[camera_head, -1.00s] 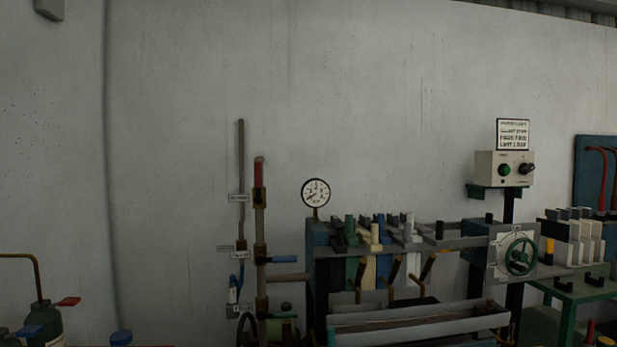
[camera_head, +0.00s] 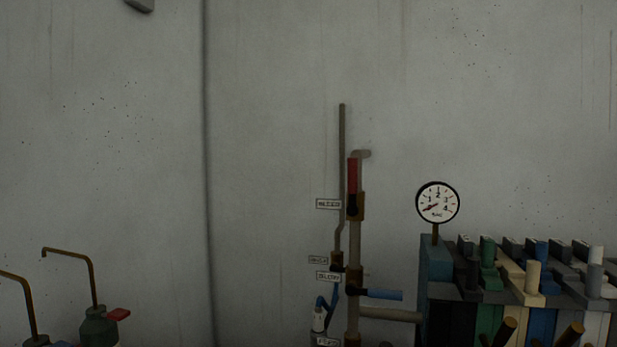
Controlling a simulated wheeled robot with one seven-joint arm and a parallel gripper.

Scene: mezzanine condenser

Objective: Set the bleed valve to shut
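A valve with a red lever (camera_head: 352,176) sits near the top of a vertical pipe (camera_head: 353,238) at the middle of the head view. The lever points straight up, in line with the pipe. A small label (camera_head: 328,204) is just left of this valve; it may read "bleed", but the print is too small to be sure. Lower on the same pipe is a valve with a blue lever (camera_head: 383,294), which points right, across the pipe. A label (camera_head: 328,276) is beside it. My gripper is not in view.
A round gauge (camera_head: 437,203) stands right of the pipe, above a rack of coloured blocks (camera_head: 530,270). A green bottle (camera_head: 98,326) with a bent brown spout and red lever is at lower left. The wall (camera_head: 270,120) is bare between bottle and pipe.

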